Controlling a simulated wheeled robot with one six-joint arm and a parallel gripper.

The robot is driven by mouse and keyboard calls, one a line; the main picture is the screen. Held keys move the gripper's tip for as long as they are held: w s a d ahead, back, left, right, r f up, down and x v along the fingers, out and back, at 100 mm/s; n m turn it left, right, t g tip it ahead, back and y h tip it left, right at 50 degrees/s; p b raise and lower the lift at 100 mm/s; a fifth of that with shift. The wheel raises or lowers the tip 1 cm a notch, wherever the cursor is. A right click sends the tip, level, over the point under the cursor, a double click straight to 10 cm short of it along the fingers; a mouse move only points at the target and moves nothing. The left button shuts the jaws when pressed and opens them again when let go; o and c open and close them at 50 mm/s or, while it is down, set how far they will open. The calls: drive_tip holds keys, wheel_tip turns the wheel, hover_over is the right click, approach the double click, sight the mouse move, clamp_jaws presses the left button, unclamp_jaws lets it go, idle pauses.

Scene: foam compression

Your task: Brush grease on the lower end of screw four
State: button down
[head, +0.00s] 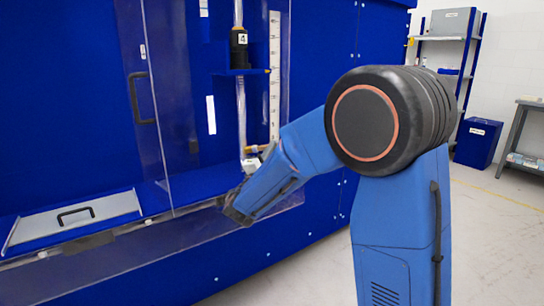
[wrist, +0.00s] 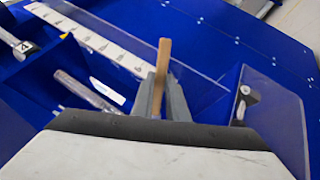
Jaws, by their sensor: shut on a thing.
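Screw four is an upright metal rod (head: 241,115) running through a black nut block (head: 239,50) marked 4, inside the blue machine. My gripper (wrist: 165,98) is shut on a brush, whose wooden handle (wrist: 163,62) stands up between the fingers. A small tan piece, seemingly the brush (head: 252,149), shows beside the rod's lower end in the head view. The bristles are hidden, so I cannot tell whether they touch the screw.
A white ruler scale (head: 274,75) stands right of the screw. A clear door (head: 150,95) with a black handle (head: 141,98) is at the left. A grey lid (head: 75,220) with a handle lies on the lower ledge. A shelf (head: 448,38) stands at the back right.

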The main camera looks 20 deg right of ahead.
wheel_tip(320, 180, up, 7)
idle(7.2)
drive_tip(key=shift+f, duration=0.1)
